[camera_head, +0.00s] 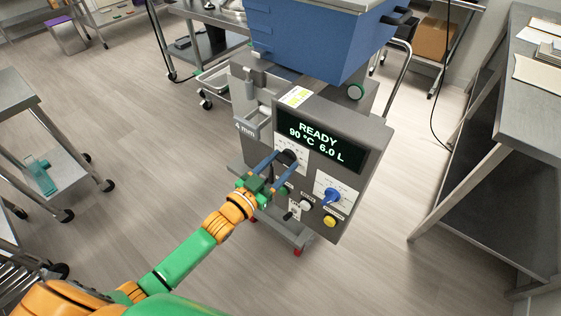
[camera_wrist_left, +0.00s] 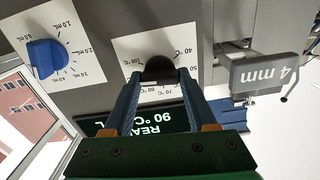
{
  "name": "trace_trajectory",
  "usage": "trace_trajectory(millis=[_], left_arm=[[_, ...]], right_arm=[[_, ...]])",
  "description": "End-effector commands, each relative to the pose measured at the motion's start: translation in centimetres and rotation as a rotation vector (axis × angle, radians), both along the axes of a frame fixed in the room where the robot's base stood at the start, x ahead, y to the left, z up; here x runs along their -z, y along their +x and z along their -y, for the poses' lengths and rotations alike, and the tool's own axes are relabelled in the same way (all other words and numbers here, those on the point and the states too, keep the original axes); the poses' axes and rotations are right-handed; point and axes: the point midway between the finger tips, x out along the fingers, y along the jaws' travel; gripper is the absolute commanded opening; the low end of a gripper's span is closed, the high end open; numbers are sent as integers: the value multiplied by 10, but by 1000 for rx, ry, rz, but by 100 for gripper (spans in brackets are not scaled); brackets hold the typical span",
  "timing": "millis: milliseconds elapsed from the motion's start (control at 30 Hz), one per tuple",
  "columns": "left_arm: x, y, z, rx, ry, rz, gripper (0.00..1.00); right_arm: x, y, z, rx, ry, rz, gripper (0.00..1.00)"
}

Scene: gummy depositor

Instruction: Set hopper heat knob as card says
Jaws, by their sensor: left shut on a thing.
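The black heat knob (camera_head: 289,157) sits on a white dial plate below the display on the grey control panel (camera_head: 374,140). My left gripper (camera_head: 286,160) has its two blue fingers on either side of the knob and is shut on it. In the left wrist view the knob (camera_wrist_left: 158,69) is between the fingertips, on a dial plate (camera_wrist_left: 188,45) marked in °C, with 40 legible. The fingers hide part of the scale. The display (camera_head: 320,142) reads READY, 90 °C, 6.0 L. A small white and yellow card (camera_head: 295,97) lies atop the panel; its text is too small to read.
A blue knob (camera_head: 329,196) with a mL dial (camera_wrist_left: 68,40) is beside the heat knob. White (camera_head: 306,202) and yellow (camera_head: 330,221) buttons and a small toggle are below. A 4 mm block (camera_wrist_left: 264,74) is at the panel's side. A steel table (camera_head: 530,95) stands right.

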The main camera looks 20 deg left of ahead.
Motion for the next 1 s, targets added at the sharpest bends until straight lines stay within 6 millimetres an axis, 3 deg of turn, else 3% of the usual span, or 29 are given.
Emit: trace_trajectory(millis=[500, 1000], left_arm=[[1, 0, 0, 0, 332, 119, 2], [1, 0, 0, 0, 413, 149, 2]], right_arm=[[-5, 0, 0, 0, 0, 0, 60], [-5, 0, 0, 0, 0, 0, 60]])
